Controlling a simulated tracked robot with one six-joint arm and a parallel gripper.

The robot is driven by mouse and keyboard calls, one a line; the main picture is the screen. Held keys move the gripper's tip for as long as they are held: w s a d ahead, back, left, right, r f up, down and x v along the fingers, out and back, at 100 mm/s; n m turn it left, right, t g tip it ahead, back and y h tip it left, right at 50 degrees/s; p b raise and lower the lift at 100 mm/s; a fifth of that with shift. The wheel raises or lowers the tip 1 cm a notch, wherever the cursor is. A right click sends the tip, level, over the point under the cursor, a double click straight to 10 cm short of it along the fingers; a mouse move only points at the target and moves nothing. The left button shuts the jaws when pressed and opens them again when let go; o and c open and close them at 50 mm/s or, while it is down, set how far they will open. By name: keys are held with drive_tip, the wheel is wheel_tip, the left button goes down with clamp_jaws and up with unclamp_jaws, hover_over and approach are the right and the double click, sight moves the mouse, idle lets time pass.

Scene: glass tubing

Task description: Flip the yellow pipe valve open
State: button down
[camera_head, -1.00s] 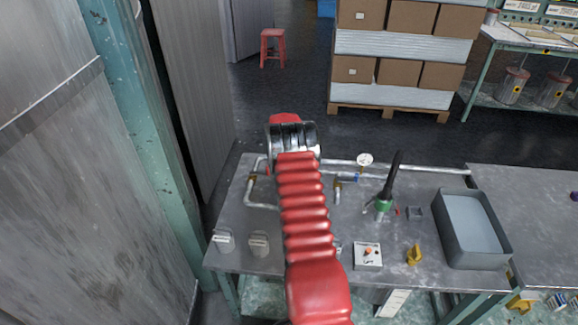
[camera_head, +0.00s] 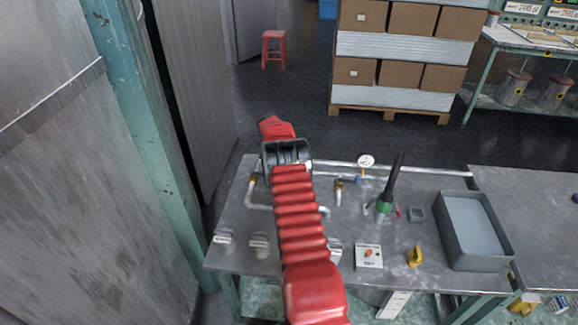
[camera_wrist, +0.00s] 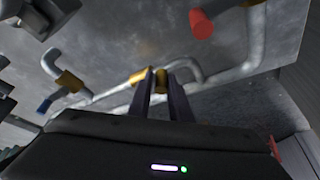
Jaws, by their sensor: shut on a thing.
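The yellow pipe valve (camera_wrist: 138,76) shows in the wrist view on a grey pipe, right at my fingertips. My gripper (camera_wrist: 155,73) has its two dark fingers close together and shut on the valve's yellow part. The fingers cover some of it, so its handle angle is hard to tell. In the head view my red arm hides both my fingertips and this valve.
A brass valve with a blue handle (camera_wrist: 45,104) and a red handle (camera_wrist: 201,25) are near my gripper.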

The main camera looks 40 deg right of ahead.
drive_tip(key=shift+w+d+f+m+g, duration=0.15)
drive_tip(key=shift+d+m, duration=0.1)
drive_tip(key=shift+m, duration=0.15)
drive_tip(key=shift+d+f+m+g, duration=0.1)
drive_tip(key=shift+d+m+g, duration=0.1)
drive_tip(key=shift+m, duration=0.2)
drive_tip(key=shift+d+m, duration=0.15)
drive_tip(key=shift+m, duration=0.15)
drive_tip(key=shift+f, duration=0.1)
drive_tip(key=c, duration=1.9)
unclamp_jaws()
drive_tip(key=shift+o, duration=0.9)
drive_tip(key=shift+w, duration=0.15)
drive_tip(key=shift+r, duration=0.2)
drive_tip(key=shift+v, duration=0.85)
drive_tip(key=v, duration=1.1)
drive_tip(key=shift+a+r, duration=0.2)
drive_tip(key=shift+r, duration=0.15)
